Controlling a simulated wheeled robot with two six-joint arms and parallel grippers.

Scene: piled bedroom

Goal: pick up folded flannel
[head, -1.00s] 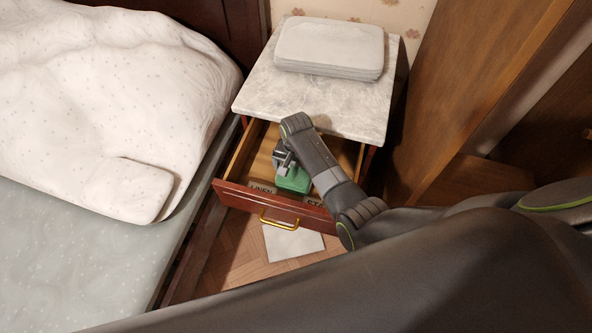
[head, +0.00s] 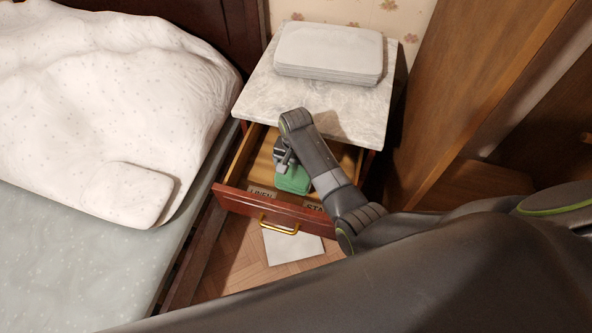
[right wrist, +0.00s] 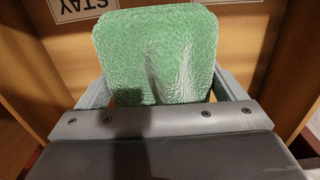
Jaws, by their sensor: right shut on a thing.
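The folded flannel (head: 293,181) is a green, rounded, towel-like bundle in the open drawer of the bedside table. My right gripper (head: 284,163) reaches down into the drawer and is shut on it. In the right wrist view the flannel (right wrist: 157,55) sits between the two fingers, with creases down its middle. Its near edge is hidden behind the gripper body. I cannot tell whether it is clear of the drawer floor. My left gripper is not in view.
The drawer (head: 275,211) has a brass handle and labels inside, one reading "STAY" (right wrist: 75,8). A marble top (head: 318,102) with a grey folded stack (head: 329,53) overhangs behind. A bed (head: 90,120) stands left, a wooden cabinet (head: 470,90) right. A white sheet (head: 292,246) lies on the floor.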

